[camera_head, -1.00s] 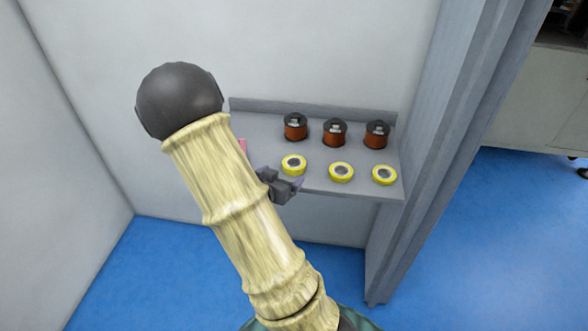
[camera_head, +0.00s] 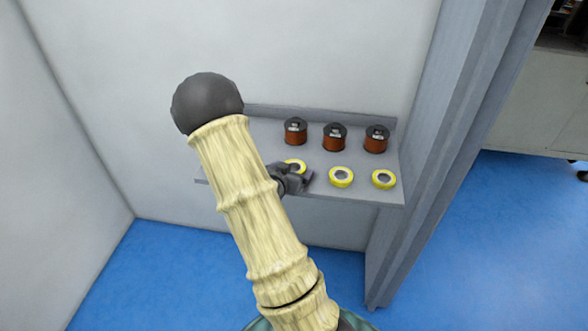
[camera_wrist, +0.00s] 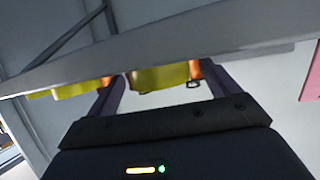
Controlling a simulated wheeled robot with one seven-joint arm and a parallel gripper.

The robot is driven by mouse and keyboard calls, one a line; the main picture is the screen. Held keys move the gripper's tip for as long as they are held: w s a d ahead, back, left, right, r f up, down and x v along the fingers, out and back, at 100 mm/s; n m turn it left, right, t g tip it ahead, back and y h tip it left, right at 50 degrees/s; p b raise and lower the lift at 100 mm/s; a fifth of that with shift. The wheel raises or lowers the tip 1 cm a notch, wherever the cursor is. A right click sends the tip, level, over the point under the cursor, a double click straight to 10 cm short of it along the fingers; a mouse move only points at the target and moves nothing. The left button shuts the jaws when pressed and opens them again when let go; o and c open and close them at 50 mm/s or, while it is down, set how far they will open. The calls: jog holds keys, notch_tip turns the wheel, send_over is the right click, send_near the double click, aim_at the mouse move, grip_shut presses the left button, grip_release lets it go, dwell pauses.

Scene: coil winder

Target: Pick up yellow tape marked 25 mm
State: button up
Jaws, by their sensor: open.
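Three yellow tape rolls lie in the front row on the grey shelf in the head view: a left one (camera_head: 297,164), a middle one (camera_head: 341,184) and a right one (camera_head: 384,185). Their width marks are too small to read, so I cannot tell which is 25 mm. My gripper (camera_head: 304,178) is open at the left roll and hides its front part. In the wrist view, a yellow roll (camera_wrist: 158,79) shows between the fingers of my gripper (camera_wrist: 165,90), with another yellow roll (camera_wrist: 68,91) to the left. I cannot tell whether the fingers touch the roll.
Three copper-coloured spools with dark tops, left (camera_head: 296,132), middle (camera_head: 334,138) and right (camera_head: 376,140), stand behind the tapes. The grey shelf (camera_head: 360,194) meets a grey partition (camera_head: 425,140) on the right. A pink thing (camera_wrist: 312,78) shows at the wrist view's right edge.

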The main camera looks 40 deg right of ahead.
dwell(0.5)
jog(key=c, duration=1.1)
jog(key=shift+r, duration=0.1)
notch_tip(320, 180, up, 10)
jog(key=p, duration=0.1)
